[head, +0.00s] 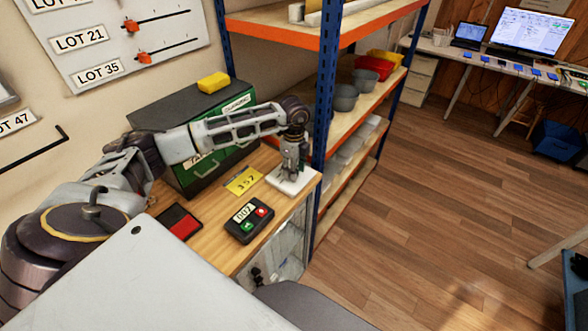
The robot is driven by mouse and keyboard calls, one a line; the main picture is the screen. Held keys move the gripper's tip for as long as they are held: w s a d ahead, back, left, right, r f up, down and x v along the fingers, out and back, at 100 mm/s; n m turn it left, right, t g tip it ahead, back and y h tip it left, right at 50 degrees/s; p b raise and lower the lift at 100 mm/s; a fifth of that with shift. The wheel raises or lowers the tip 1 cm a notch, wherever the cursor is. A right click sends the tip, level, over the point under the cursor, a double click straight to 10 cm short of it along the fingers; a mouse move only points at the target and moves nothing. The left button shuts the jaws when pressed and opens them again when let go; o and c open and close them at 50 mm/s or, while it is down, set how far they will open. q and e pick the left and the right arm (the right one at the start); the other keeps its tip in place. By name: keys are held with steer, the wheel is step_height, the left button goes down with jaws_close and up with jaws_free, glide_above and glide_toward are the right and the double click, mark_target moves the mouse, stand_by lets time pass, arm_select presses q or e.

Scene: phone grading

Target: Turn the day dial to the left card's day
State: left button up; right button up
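My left gripper (291,175) points down over a white plate (305,181) at the right end of the wooden bench. The day dial cannot be made out; it may be hidden beneath the gripper on this plate. The fingertips are too small to tell whether they are open, or shut on anything. A yellow card (243,181) with dark marks, seemingly "357", lies just left of the plate. I cannot tell whether it is the left card. My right gripper is not in view.
A black box (249,222) with a number display, a green and a red button sits at the front of the bench (214,239). A red-and-black pad (179,222) lies left of it. A green cabinet (185,176) stands behind. A blue shelf post (320,110) rises close beside the gripper.

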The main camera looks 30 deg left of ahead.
arm_select(q)
steer(key=shift+o, duration=1)
step_height(320, 180, up, 12)
steer(key=shift+f, duration=0.15)
stand_by(0.7)
